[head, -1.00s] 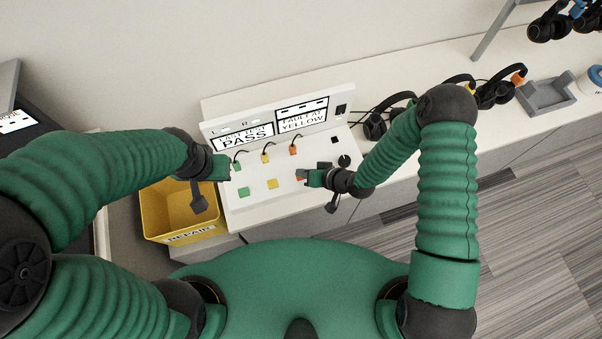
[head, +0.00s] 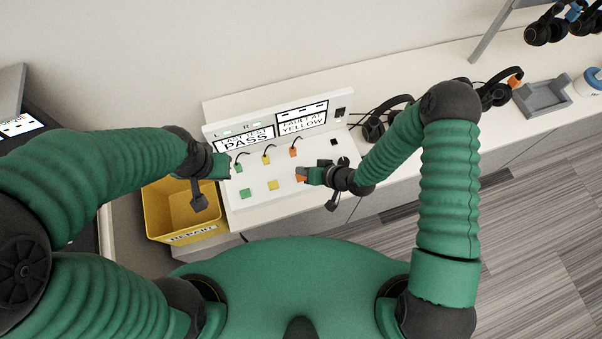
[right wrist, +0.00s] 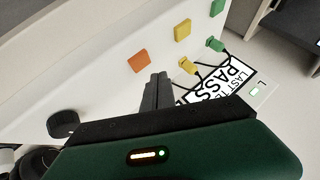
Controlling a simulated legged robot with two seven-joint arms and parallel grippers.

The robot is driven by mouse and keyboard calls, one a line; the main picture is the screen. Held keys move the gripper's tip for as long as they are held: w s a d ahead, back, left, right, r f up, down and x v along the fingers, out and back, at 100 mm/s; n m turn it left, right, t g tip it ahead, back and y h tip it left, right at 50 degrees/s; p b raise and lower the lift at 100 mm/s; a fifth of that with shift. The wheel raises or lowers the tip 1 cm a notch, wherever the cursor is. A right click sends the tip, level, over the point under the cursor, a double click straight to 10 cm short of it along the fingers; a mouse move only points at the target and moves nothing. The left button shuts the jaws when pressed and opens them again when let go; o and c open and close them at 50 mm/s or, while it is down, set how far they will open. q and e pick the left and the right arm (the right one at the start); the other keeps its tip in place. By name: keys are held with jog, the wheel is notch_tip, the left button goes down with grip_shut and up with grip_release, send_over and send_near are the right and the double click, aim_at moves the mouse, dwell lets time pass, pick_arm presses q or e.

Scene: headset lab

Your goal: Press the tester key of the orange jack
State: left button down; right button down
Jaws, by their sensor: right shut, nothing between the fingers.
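The tester (head: 262,203) is a white sloped panel with green, yellow and orange square keys. Its orange key (head: 299,178) is partly covered by my right gripper (head: 302,172) in the head view. The right wrist view shows the orange key (right wrist: 138,61) whole, just beside the shut, empty fingertips (right wrist: 160,76); I cannot tell whether they touch. The orange jack (head: 293,152) is plugged in behind its key, beside the yellow jack (head: 266,160) and green jack (head: 238,167). My left gripper (head: 228,166) is by the tester's left edge; its fingers are unclear.
Signs on the tester read "PASS" (head: 246,139) and "FAULT AT YELLOW" (head: 302,119). A yellow repair bin (head: 160,215) stands to the left. Headsets (head: 375,128) and a grey tray (head: 541,96) are on the bench to the right. A dark knob (right wrist: 63,124) sits near the right gripper.

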notch_tip(320, 180, up, 4)
jog(key=shift+f+p, duration=0.15)
jog(key=shift+p, duration=1)
jog(key=shift+f, duration=0.1)
jog(key=d+r+g+h+b, duration=0.1)
jog(key=d+r+h+b, duration=0.15)
jog(key=d, duration=0.35)
jog(key=d+r+h+b, duration=0.1)
jog(key=d+h+b, duration=0.2)
jog(key=d, duration=0.3)
jog(key=s+d+r+m+g+h+b, duration=0.1)
jog(key=s+d+r+h+b, duration=0.1)
jog(key=s+d+r+b, duration=0.2)
jog(key=s+d+r, duration=0.3)
jog(key=s, duration=0.3)
jog(key=shift+s+r+m+g+b, duration=0.2)
jog(key=shift+r+m+g+b, duration=0.1)
jog(key=shift+m+g+b, duration=0.1)
